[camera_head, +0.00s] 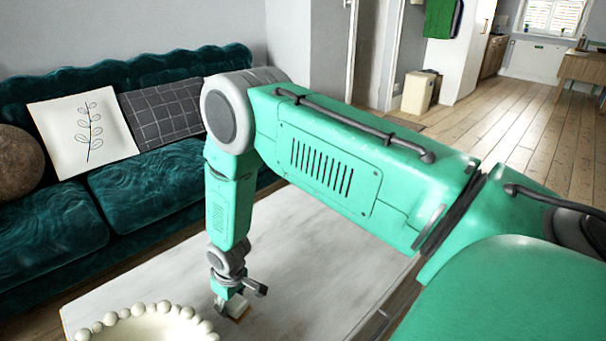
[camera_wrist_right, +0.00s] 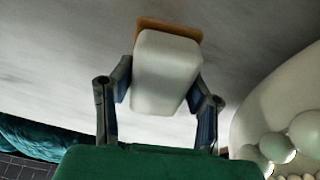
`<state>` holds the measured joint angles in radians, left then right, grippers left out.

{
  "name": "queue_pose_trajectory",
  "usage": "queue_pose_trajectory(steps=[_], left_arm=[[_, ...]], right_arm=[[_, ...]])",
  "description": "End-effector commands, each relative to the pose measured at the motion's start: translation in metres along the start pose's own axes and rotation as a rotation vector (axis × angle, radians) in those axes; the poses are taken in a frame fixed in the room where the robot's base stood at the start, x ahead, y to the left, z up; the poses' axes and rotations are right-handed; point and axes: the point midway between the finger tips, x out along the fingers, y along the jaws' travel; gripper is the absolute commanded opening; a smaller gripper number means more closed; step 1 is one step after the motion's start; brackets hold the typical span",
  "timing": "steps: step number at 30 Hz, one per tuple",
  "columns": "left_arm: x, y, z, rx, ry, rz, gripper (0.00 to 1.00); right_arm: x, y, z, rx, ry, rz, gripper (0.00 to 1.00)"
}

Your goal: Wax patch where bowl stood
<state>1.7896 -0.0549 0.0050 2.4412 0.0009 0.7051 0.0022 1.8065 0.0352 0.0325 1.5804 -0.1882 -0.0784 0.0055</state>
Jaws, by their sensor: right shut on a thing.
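My right gripper (camera_head: 232,298) reaches down over the pale table (camera_head: 310,262). It is shut on a white block with an orange-brown pad (camera_head: 238,311). In the right wrist view the white block (camera_wrist_right: 165,75) sits between the two fingers, with the pad (camera_wrist_right: 170,27) at its far end. The pad is at or just above the tabletop; I cannot tell if it touches. A cream bowl with a beaded rim (camera_head: 148,326) stands on the table left of the gripper, cut off by the frame. The bowl (camera_wrist_right: 280,105) also shows at right in the wrist view. My left gripper is out of view.
A dark teal sofa (camera_head: 150,190) with cushions runs along the table's far left side. The tabletop right of the gripper is bare, though my right arm hides part of it. Open floorboards (camera_head: 500,125) lie beyond at the right.

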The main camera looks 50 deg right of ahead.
Motion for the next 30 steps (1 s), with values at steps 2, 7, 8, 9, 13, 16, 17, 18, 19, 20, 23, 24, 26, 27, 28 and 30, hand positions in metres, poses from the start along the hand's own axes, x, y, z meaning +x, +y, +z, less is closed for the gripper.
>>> queue_pose_trajectory(steps=[2,7,8,9,13,16,17,18,19,20,23,24,26,27,28,30], left_arm=[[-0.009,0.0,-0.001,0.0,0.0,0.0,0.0],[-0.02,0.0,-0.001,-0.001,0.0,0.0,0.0],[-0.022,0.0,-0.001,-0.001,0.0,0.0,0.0],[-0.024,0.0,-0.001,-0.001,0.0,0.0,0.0],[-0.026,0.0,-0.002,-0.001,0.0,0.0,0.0],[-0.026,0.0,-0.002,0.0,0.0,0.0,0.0],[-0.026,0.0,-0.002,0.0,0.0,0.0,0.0],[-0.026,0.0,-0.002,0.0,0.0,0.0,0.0],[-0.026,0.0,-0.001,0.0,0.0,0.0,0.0],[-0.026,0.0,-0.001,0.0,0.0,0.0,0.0],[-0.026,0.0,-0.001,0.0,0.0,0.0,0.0],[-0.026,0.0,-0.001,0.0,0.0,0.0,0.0],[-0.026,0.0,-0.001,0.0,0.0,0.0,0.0],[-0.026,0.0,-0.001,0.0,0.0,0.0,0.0],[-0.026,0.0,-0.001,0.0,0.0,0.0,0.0],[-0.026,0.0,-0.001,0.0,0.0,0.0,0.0]], right_arm=[[-0.011,0.0,-0.002,0.0,0.0,0.001,0.16],[-0.025,0.001,-0.003,0.001,0.001,-0.001,0.16],[-0.026,0.001,-0.003,0.001,0.001,-0.001,0.16],[-0.028,0.001,-0.004,0.001,0.001,-0.001,0.16],[-0.032,0.002,-0.004,0.001,0.001,-0.002,0.16],[-0.032,0.002,-0.004,0.001,0.001,-0.002,0.16],[-0.032,0.001,-0.004,0.001,0.001,-0.001,0.16],[-0.032,0.001,-0.004,0.001,0.001,-0.001,0.16],[-0.032,0.001,-0.004,0.001,0.001,-0.001,0.16],[-0.032,0.001,-0.004,0.001,0.001,-0.001,0.16],[-0.032,0.001,-0.004,0.001,0.001,-0.001,0.16],[-0.032,0.001,-0.004,0.001,0.001,-0.001,0.16],[-0.032,0.001,-0.004,0.001,0.001,0.0,0.16],[-0.032,0.001,-0.004,0.001,0.001,-0.001,0.16],[-0.032,0.001,-0.004,0.001,0.001,-0.001,0.16],[-0.032,0.001,-0.004,0.001,0.001,-0.001,0.16]])
